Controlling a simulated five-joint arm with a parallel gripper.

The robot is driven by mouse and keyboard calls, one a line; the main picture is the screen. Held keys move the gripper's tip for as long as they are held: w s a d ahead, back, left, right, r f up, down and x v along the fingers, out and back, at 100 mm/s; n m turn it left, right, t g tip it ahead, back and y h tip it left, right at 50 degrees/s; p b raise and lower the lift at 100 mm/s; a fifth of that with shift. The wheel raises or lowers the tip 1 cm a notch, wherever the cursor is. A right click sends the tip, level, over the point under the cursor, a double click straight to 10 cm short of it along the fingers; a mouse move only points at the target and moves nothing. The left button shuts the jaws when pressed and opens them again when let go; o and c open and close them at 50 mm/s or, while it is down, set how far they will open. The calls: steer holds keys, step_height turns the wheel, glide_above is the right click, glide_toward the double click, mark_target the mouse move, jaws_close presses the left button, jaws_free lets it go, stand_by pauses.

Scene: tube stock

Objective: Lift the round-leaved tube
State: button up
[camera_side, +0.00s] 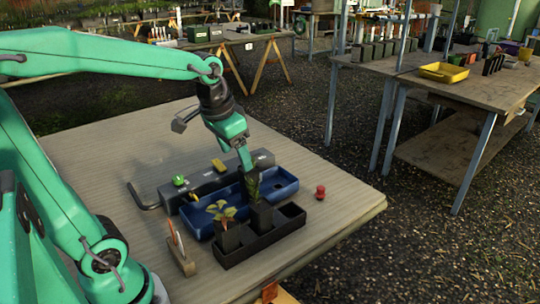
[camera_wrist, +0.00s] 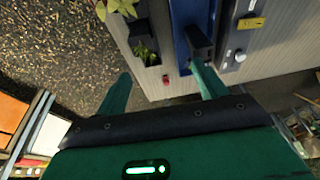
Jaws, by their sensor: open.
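A black rack (camera_side: 240,253) stands near the front edge of the table and holds two dark plant tubes. The left one has broad, rounded yellow-green leaves (camera_side: 222,212) and also shows at the top of the wrist view (camera_wrist: 117,8). The other has darker, upright leaves (camera_side: 252,188); its green leaves show in the wrist view (camera_wrist: 147,52). My gripper (camera_side: 245,165) is above the table close to the darker-leaved plant, partly overlapping it. In the wrist view my gripper (camera_wrist: 162,88) has its fingers wide apart, with nothing between them touching both.
A blue tray (camera_side: 285,182) lies behind the rack. A grey box (camera_side: 207,178) with green and yellow items stands behind the tray. A red object (camera_side: 320,192) is to the right. A wooden block (camera_side: 184,262) stands left of the rack. Free tabletop lies at the back left.

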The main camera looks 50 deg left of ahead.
steer(key=w+a+f+g, duration=0.2)
steer(key=w+a+f, duration=0.2)
steer(key=w+a, duration=0.15)
steer(key=g, duration=0.1)
glide_above(249, 176)
steer(key=w+a, duration=0.2)
step_height(249, 176, down, 5)
steer(key=shift+s+a+f, duration=0.1)
steer(key=shift+a, duration=0.05)
steer(key=shift+f, duration=1.25)
steer(key=shift+f, duration=0.1)
steer(key=shift+f, duration=2.5)
steer(key=c, duration=1.2)
steer(key=shift+o, duration=0.2)
